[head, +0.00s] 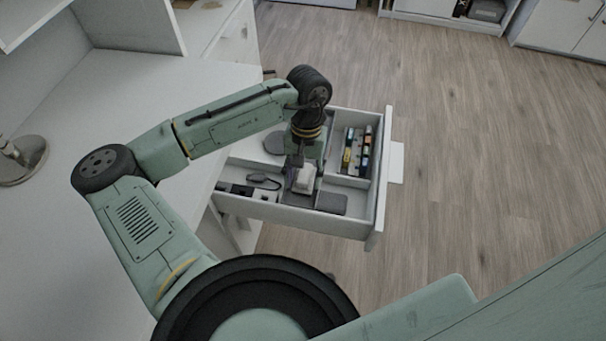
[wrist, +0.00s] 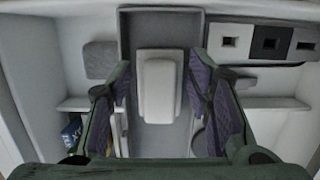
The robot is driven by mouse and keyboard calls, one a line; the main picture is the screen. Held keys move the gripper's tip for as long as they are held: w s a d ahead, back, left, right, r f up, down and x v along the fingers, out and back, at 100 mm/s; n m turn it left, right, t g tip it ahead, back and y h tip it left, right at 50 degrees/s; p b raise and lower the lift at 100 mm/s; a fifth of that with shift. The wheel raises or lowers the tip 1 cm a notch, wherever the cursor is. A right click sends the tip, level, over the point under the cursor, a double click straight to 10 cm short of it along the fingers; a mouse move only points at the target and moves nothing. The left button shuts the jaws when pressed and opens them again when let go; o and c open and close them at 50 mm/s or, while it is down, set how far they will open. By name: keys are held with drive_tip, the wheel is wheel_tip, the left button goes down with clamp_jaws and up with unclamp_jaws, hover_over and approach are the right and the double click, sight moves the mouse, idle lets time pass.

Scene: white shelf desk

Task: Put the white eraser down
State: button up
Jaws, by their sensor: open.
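The white eraser (wrist: 157,88) lies in a grey compartment of the open drawer, between the two fingers of my gripper (wrist: 165,95). In the wrist view a gap shows on each side of it, so the fingers are open and apart from it. In the head view the eraser (head: 304,180) shows as a small pale block beside my gripper (head: 300,172), which points down into the drawer (head: 330,222). The eraser's underside is hidden, so I cannot tell exactly what it rests on.
The drawer has several compartments. The white desk (head: 120,100) is at left; wooden floor (head: 470,160) is clear.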

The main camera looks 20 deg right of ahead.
sight(305, 170)
drive_tip(key=b+v, duration=0.1)
drive_tip(key=v, duration=1.1)
drive_tip(key=shift+a, duration=0.1)
drive_tip(key=shift+c, duration=0.2)
idle(0.5)
